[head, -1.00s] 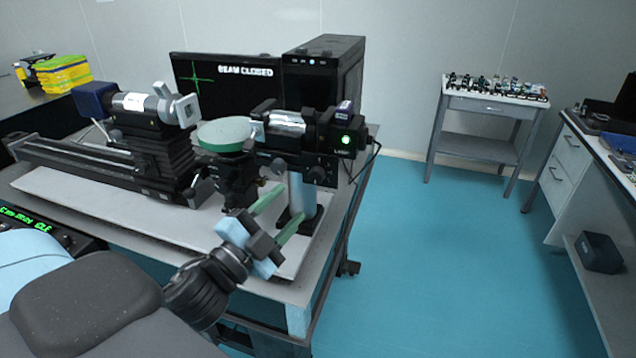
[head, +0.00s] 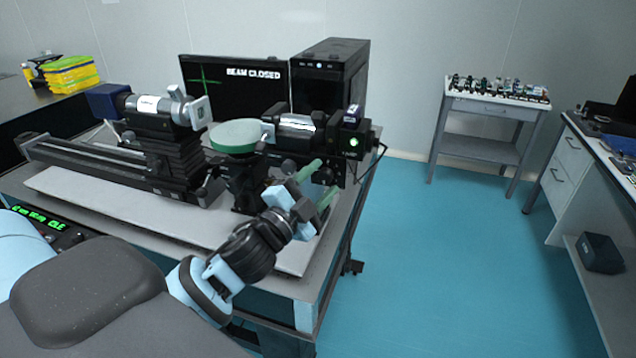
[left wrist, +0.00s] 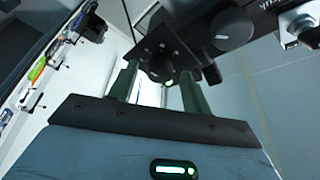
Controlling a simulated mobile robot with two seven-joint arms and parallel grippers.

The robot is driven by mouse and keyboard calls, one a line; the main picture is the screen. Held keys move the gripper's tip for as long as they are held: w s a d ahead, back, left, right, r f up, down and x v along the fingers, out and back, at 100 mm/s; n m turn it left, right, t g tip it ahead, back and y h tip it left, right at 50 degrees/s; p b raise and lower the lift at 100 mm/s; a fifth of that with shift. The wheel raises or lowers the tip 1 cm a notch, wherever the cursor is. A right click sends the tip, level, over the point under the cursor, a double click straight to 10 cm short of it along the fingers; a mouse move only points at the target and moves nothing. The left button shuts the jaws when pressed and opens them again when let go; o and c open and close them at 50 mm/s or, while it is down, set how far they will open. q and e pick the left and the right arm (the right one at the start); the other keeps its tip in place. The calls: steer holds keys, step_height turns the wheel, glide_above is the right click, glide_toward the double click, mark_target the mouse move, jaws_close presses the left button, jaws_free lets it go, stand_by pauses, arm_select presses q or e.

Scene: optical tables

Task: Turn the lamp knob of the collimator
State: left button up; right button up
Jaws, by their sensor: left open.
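The collimator (head: 297,123) is a silver and black tube at the right end of the bench, with a black lamp housing (head: 350,138) showing a green light. A black knob (head: 326,176) sits low on its dark plate. My left gripper (head: 320,183) is open, with its green fingers reaching toward this knob. In the left wrist view the knob (left wrist: 160,69) shows between the two fingers, beyond or near their tips; I cannot tell whether they touch it. A larger round knob (left wrist: 234,28) is up and right of it. My right gripper is out of view.
A round green-topped stage (head: 236,136) stands left of the collimator. A second instrument with a blue end (head: 108,101) sits on a rail further left. A monitor (head: 232,88) reading "BEAM CLOSED" and a black computer (head: 330,75) stand behind. The floor at right is open.

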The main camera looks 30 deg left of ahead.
arm_select(q)
steer(key=c, duration=1)
steer(key=shift+f+n, duration=0.1)
steer(key=shift+n, duration=0.3)
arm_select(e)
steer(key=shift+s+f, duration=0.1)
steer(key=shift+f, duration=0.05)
arm_select(q)
steer(key=shift+n+t+y, duration=0.4)
steer(key=shift+n, duration=0.2)
steer(key=n+y, duration=0.1)
steer(key=n, duration=0.2)
steer(key=shift+d+f+t+b, duration=0.1)
steer(key=shift+t+b, duration=0.2)
steer(key=shift+b, duration=0.1)
steer(key=n+y, duration=0.1)
steer(key=n, duration=0.2)
steer(key=n+y, duration=0.2)
steer(key=n, duration=0.1)
steer(key=shift+d+n+t+y, duration=0.15)
steer(key=shift+n+t+y, duration=0.15)
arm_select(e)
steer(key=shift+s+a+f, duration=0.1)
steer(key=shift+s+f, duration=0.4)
arm_select(q)
steer(key=shift+n, duration=0.3)
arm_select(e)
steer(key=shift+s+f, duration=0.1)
